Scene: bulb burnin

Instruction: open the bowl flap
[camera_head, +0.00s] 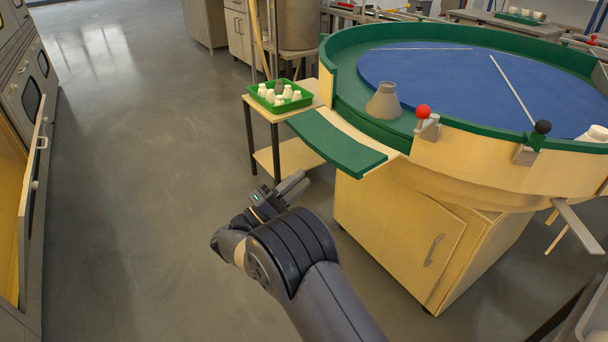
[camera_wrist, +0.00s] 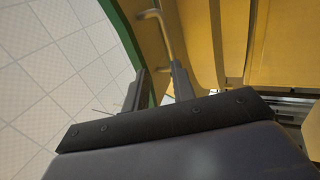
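The large round bowl (camera_head: 345,70) has a green wall, a tan outer skirt and a blue disc (camera_head: 440,75) inside. A red-knobbed lever (camera_head: 423,111) and a black-knobbed lever (camera_head: 542,127) stand on grey brackets at its near rim. A green chute (camera_head: 337,143) slopes out from the rim's left side. I cannot tell for sure which part is the bowl flap. My gripper (camera_head: 296,184) is below and left of the chute's end, apart from it. In the wrist view, my gripper's fingers (camera_wrist: 159,78) stand apart with nothing between them.
A tan cabinet (camera_head: 390,235) with a handled door stands under the bowl. A green tray (camera_head: 280,96) of white bulbs sits on a small table at the chute's left. A grey cone (camera_head: 384,101) stands in the bowl. Floor (camera_head: 140,200) at left is clear.

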